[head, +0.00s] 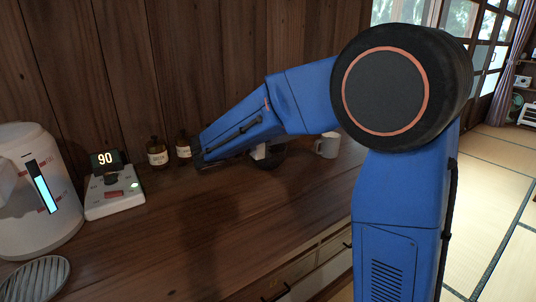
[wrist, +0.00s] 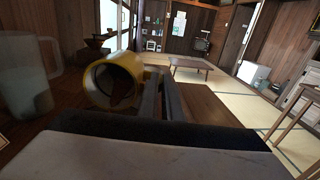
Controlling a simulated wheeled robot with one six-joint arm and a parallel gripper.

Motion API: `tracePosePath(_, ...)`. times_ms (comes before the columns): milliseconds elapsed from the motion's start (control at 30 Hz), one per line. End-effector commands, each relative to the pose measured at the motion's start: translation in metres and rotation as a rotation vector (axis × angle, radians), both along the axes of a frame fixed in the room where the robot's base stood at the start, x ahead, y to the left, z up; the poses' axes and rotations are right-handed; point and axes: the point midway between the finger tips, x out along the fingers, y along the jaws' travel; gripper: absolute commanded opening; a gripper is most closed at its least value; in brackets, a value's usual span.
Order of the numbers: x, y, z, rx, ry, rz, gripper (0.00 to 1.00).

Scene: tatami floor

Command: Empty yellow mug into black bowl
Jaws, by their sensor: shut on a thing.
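The yellow mug (wrist: 142,68) shows in the wrist view, left of centre. Its round mouth is turned toward the camera, and something brown is inside. My gripper (wrist: 163,85) is shut on the mug at its right side. In the head view my blue forearm hides the mug and most of the gripper. A dark rounded shape (head: 270,159) shows just past the end of my arm. I cannot tell whether it is the black bowl or part of my gripper. No black bowl shows clearly in the wrist view.
A grey-white mug (head: 327,145) stands right of my gripper on the wooden counter (head: 150,235). Two brown bottles (head: 158,153) stand near the wall. A scale reading 90 (head: 113,190) and a white kettle (head: 38,195) are at left. A blurred pale vessel (wrist: 28,75) is close in the wrist view.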

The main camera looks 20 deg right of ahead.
Motion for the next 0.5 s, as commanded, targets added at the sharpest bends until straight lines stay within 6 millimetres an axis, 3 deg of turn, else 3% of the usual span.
tracePosePath(500,0.0052,-0.0006,0.0010,-0.056,-0.011,-0.002,0.00)
